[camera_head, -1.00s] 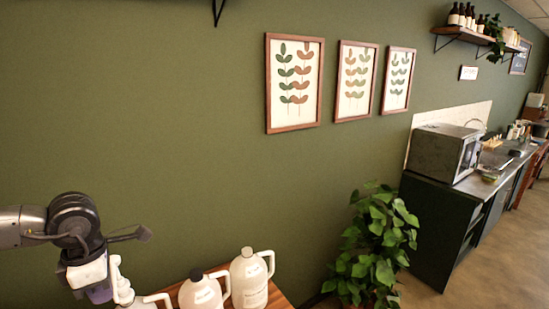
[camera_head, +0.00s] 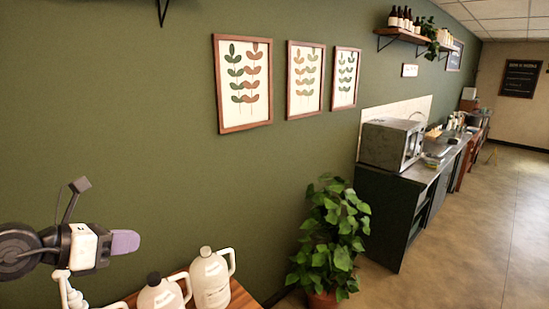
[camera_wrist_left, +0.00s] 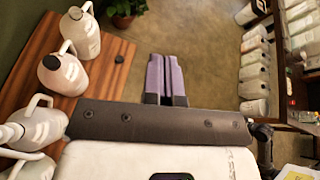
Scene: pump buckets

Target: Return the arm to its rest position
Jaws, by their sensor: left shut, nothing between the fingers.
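My left gripper (camera_head: 124,242) is at the lower left of the head view, level and pointing right, above and left of the white jugs. In the left wrist view its two purple fingers (camera_wrist_left: 165,78) lie together, shut with nothing between them, over the floor beside the wooden table (camera_wrist_left: 110,63). My right gripper is in neither view.
White jugs stand on the table: one with a pale cap (camera_head: 211,278), one with a dark cap (camera_head: 161,294). A potted plant (camera_head: 330,235) stands on the floor to their right. A dark counter holds a microwave (camera_head: 391,145). A shelf with white containers (camera_wrist_left: 254,68) lies right.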

